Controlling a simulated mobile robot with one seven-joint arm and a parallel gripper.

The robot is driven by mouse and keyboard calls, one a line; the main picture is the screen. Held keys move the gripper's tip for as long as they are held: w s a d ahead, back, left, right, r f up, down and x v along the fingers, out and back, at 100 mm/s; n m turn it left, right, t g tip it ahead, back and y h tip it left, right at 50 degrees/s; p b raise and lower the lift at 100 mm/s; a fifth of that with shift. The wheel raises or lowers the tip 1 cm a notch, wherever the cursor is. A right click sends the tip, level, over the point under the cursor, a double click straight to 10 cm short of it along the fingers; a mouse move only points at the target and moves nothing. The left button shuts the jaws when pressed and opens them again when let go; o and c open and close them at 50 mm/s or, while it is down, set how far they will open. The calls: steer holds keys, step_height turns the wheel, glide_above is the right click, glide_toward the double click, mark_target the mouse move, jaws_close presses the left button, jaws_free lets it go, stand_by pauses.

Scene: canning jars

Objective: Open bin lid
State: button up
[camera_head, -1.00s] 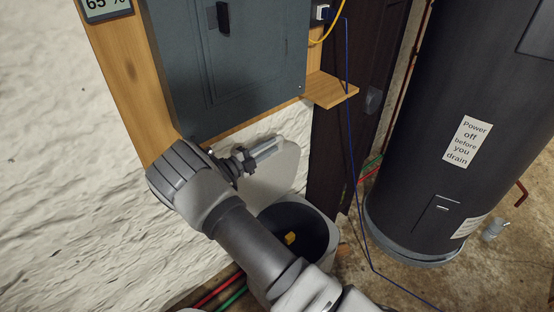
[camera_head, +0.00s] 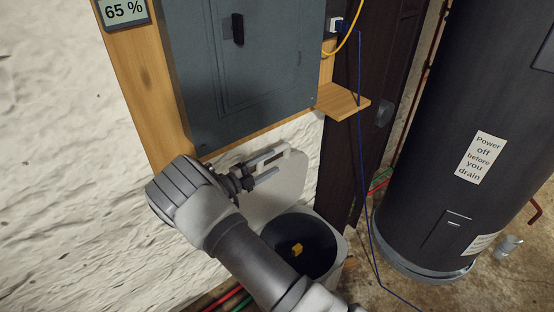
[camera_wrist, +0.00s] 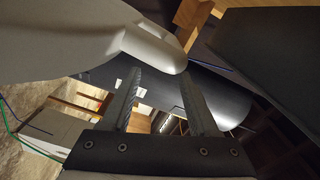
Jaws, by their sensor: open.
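The bin (camera_head: 338,246) stands on the floor by the wall, with a pale rim and a dark inside. Its pale grey lid (camera_head: 290,192) is raised, upright behind the opening and leaning toward the wall. My gripper (camera_head: 282,163) is open and empty at the lid's upper part, with its fingers apart. In the wrist view the lid (camera_wrist: 60,35) fills the upper left, and its protruding tab (camera_wrist: 152,48) lies just beyond my gripper's fingertips (camera_wrist: 162,72). Whether a finger touches the tab I cannot tell. My arm hides part of the bin's left side.
A yellow item (camera_head: 297,249) lies inside the bin. A grey electrical panel (camera_head: 270,75) and a small wooden shelf (camera_head: 342,102) are above. A blue cable (camera_head: 366,190) hangs right of the bin. A dark tank (camera_head: 425,200) stands at the right.

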steer(key=v, duration=1.3)
steer(key=shift+s+a, duration=0.25)
steer(key=shift+f, duration=0.15)
